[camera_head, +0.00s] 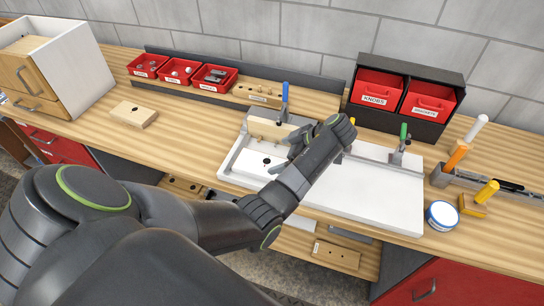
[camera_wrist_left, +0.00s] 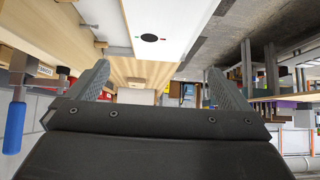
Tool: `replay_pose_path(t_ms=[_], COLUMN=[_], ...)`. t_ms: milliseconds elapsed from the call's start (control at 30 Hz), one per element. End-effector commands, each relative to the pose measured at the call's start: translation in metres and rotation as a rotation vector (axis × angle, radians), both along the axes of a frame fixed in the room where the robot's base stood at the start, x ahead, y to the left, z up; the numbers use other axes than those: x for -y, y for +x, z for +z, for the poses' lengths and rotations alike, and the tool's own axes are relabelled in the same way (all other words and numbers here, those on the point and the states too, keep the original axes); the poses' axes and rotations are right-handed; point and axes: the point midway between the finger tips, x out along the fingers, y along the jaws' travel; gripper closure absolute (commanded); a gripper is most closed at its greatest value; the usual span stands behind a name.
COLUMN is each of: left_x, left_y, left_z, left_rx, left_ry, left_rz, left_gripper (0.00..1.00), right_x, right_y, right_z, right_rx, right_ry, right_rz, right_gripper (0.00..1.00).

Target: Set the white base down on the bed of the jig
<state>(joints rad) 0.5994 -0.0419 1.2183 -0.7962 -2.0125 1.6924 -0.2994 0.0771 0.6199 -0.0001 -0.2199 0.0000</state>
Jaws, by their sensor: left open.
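The white base (camera_head: 375,190) is a long flat board with a dark round hole near its left end. It lies on the pale grey jig (camera_head: 233,150), apparently flat, though my forearm hides its middle. The hole end of the base also shows in the left wrist view (camera_wrist_left: 175,25). The jig has a blue-handled clamp (camera_head: 285,98) and a green-handled clamp (camera_head: 402,138) along its back. My left gripper (camera_head: 289,150) is open over the left part of the jig; its fingers (camera_wrist_left: 155,82) show apart with nothing between them. My right gripper is out of view.
Small red bins (camera_head: 180,72) and a dark rack with red bins (camera_head: 405,92) stand behind. A wooden block (camera_head: 134,114) lies left on clear bench. The bench's front edge is close to the jig.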

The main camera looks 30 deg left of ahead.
Motion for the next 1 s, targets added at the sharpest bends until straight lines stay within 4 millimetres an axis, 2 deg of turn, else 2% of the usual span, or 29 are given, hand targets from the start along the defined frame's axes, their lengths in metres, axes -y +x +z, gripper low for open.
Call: replay_pose_path(t_ms=[33,300,500,1000], left_x=[0.007,0.031,0.039,0.039], left_y=[0.002,0.008,0.01,0.01], left_z=[0.015,0.038,0.043,0.042], left_rx=[0.0,0.0,0.0,0.001], left_ry=[-0.001,0.001,0.001,0.001], left_rz=[-0.001,-0.001,-0.001,0.0], left_gripper=[0.0,0.0,0.0,0.0], right_x=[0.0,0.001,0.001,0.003], right_y=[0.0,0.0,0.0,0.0], right_z=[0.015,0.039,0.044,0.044], right_rx=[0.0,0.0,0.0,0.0], right_ry=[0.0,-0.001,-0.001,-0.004], right_rz=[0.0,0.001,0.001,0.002], right_gripper=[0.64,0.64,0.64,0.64])
